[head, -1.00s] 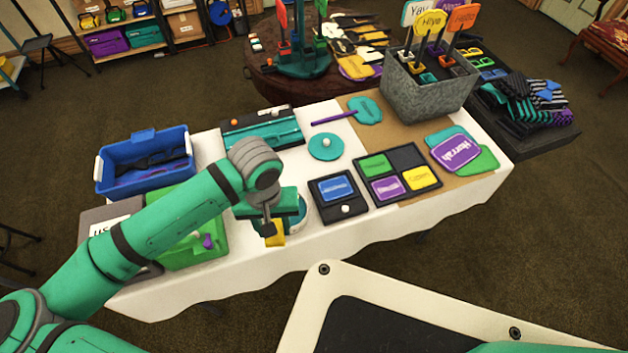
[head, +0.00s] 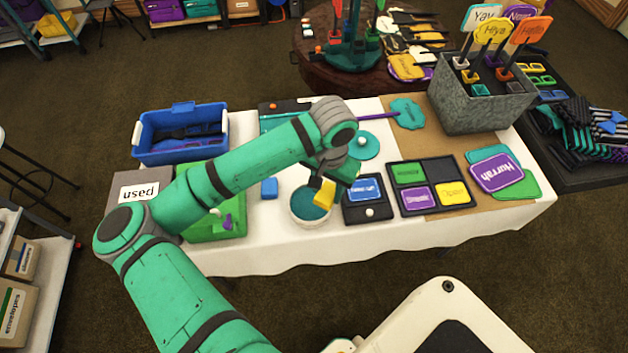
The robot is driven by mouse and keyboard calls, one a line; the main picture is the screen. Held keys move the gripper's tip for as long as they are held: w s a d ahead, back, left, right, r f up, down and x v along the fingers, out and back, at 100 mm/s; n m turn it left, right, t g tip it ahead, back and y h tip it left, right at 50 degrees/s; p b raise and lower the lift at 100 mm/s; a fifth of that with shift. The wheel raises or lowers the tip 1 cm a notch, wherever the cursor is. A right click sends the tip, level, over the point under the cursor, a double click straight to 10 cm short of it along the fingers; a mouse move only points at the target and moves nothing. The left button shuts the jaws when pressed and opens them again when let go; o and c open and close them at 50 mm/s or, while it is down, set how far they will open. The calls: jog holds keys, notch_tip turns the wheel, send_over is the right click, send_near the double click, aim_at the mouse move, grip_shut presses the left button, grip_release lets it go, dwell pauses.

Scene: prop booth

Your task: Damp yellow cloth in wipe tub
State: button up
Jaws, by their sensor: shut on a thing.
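My gripper (head: 325,179) points down at the front middle of the white-covered table, partly hidden by my own wrist. It is shut on the yellow cloth (head: 325,194), a small folded piece hanging below it. The wipe tub (head: 294,211) is a round white tub with a teal inside. The cloth shows in front of the tub's right part, seemingly over its opening; whether it touches the tub, I cannot tell.
A small blue block (head: 269,188) lies left of the tub. A black tray with a blue card (head: 366,189) stands close on its right, beside a divided card tray (head: 452,193). My arm partly covers a green tray (head: 205,232) and a grey box marked "used" (head: 128,181).

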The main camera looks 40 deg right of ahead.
jog(key=shift+m, duration=0.3)
jog(key=shift+w+a+f, duration=0.3)
jog(key=shift+w+f, duration=0.5)
jog(key=shift+f, duration=0.35)
jog(key=shift+w+a+f, duration=0.3)
jog(key=shift+w+f, duration=0.5)
jog(key=shift+f, duration=0.3)
jog(key=shift+w+a+f, duration=0.3)
jog(key=shift+w+f, duration=0.5)
jog(key=shift+f, duration=0.35)
jog(key=shift+f, duration=0.65)
notch_tip(320, 180, up, 7)
dwell(0.5)
dwell(0.4)
jog(key=shift+f, duration=3.45)
